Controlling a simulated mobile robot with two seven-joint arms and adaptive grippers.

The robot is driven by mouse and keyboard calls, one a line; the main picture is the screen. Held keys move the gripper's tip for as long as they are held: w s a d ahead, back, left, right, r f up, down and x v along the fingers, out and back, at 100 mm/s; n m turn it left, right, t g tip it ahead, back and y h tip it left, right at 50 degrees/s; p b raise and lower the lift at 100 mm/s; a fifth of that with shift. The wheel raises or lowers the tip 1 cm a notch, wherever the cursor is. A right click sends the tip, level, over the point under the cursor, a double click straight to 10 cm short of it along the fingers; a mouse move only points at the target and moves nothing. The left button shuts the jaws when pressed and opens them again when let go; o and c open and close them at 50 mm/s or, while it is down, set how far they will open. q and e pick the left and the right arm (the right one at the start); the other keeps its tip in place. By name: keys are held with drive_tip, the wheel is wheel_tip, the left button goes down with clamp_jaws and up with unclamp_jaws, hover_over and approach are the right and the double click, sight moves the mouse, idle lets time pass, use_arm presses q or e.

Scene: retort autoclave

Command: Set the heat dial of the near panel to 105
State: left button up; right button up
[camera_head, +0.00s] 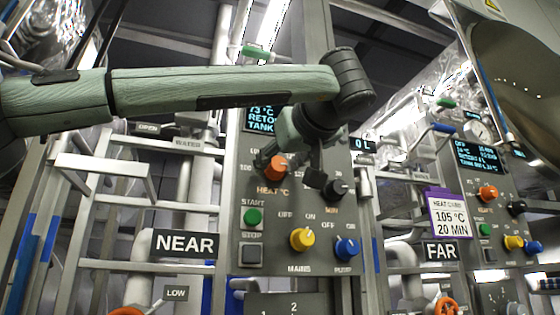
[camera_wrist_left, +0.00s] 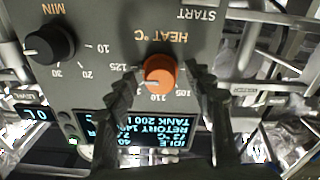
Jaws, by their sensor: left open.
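The near panel (camera_head: 297,225) stands in the middle of the head view. Its orange heat dial (camera_head: 275,168) sits upper left on it, labelled HEAT °C. In the left wrist view the panel appears upside down, with the orange dial (camera_wrist_left: 159,72) in the centre. A white mark on the dial points toward the scale on the display side, near 110; the exact setting is hard to read. My left gripper (camera_head: 292,168) is open, with one finger on each side of the dial; it also shows in the left wrist view (camera_wrist_left: 160,82). I cannot tell whether the fingers touch it.
A black MIN dial (camera_head: 336,189) is right of the heat dial. Below are a green START button (camera_head: 253,216), a yellow knob (camera_head: 302,239) and a blue knob (camera_head: 346,248). A card (camera_head: 449,214) reading 105 °C, 20 MIN hangs by the far panel (camera_head: 487,175).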

use_arm(q)
drive_tip(key=shift+c, duration=0.3)
drive_tip(key=c, duration=1.1)
